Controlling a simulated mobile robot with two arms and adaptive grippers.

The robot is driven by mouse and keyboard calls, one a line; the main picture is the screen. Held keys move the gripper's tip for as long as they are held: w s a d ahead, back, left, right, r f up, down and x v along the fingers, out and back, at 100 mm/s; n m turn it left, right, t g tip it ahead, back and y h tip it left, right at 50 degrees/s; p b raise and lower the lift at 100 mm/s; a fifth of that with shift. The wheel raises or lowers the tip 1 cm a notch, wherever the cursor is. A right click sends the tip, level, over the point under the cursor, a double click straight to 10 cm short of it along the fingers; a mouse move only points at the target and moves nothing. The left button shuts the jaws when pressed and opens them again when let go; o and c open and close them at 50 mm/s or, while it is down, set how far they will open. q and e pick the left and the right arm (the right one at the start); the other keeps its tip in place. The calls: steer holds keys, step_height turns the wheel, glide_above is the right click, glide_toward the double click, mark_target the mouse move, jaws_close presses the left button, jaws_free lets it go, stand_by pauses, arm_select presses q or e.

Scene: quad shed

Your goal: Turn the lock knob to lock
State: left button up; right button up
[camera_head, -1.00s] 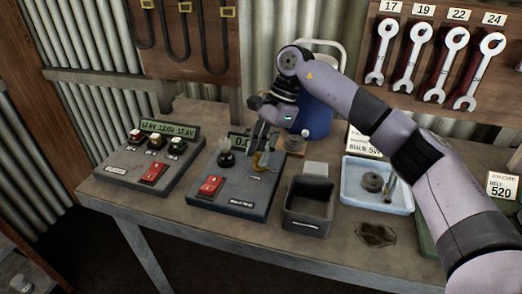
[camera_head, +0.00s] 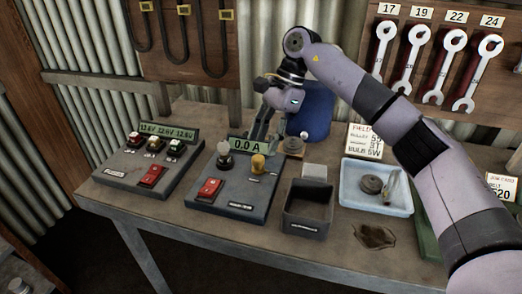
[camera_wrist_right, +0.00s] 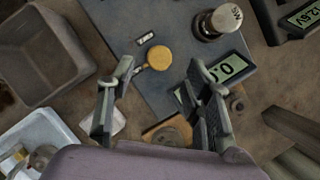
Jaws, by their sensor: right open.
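The lock knob appears to be the round yellow knob (camera_head: 258,163) on the right part of the middle dark panel (camera_head: 231,209); no marking readable here confirms this. In the right wrist view the yellow knob (camera_wrist_right: 159,59) shows from above, with a small tab toward a label on the panel. My right gripper (camera_head: 266,138) is behind and above the knob. In the wrist view its two fingers (camera_wrist_right: 160,68) are spread apart with nothing between them, apart from the knob. I cannot read the knob's lock position. My left gripper is not in view.
A bulb-like part marked 5W (camera_head: 224,156) stands left of the knob, by the "0.0 A" display (camera_head: 251,145). A red switch (camera_head: 209,189) is in front. A grey bin (camera_head: 307,216) and a blue tray (camera_head: 377,199) are to the right. A blue container (camera_head: 317,110) stands behind.

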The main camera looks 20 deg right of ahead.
steer(key=v, duration=0.7)
steer(key=shift+r, duration=0.3)
steer(key=shift+d, duration=0.15)
